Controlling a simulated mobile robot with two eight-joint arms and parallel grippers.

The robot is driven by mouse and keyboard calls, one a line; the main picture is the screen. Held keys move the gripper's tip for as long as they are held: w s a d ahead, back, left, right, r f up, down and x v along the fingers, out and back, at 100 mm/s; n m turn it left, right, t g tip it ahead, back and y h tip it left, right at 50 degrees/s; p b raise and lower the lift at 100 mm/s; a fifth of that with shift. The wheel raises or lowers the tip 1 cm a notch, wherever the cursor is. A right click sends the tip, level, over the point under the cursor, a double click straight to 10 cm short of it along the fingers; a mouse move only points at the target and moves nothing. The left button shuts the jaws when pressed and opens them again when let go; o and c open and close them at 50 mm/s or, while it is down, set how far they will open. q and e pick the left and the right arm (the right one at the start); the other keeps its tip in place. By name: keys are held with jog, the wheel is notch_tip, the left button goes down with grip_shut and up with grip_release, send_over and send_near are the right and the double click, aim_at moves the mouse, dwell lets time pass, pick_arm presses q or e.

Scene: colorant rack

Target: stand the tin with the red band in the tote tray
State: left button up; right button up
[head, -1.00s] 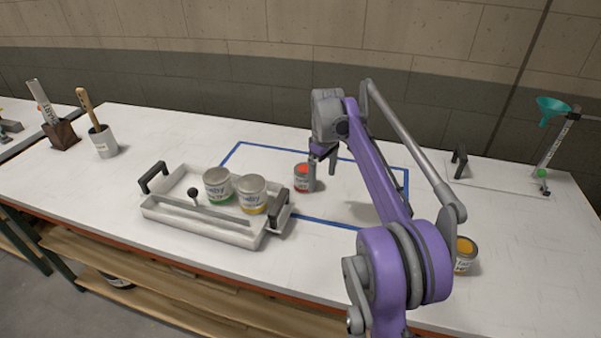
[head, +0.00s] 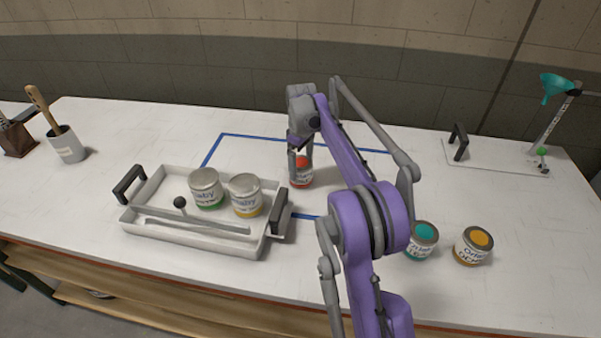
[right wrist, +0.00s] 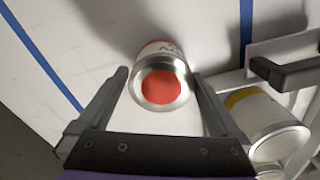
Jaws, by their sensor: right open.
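The tin with the red band (head: 303,174) stands upright on the table inside the blue tape outline, to the right of the tray. Its red lid disc shows in the right wrist view (right wrist: 162,88). My right gripper (head: 300,152) is open at this tin, with one finger on each side of it in the right wrist view (right wrist: 160,80); I cannot tell whether they touch it. The white tote tray (head: 160,190) has black end handles and holds a green-banded tin (head: 207,187) and a yellow-banded tin (head: 244,195). My left gripper is not in view.
A teal-lidded tin (head: 422,240) and an orange-lidded tin (head: 473,245) stand at the front right. A white cup with a brush (head: 68,145) stands far left. A teal funnel on a stand (head: 556,88) is far right. The tray's right handle (head: 280,211) is close to the red-banded tin.

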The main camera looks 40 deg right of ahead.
notch_tip(320, 180, down, 4)
jog(key=shift+a+f, duration=0.1)
jog(key=c, duration=1.4)
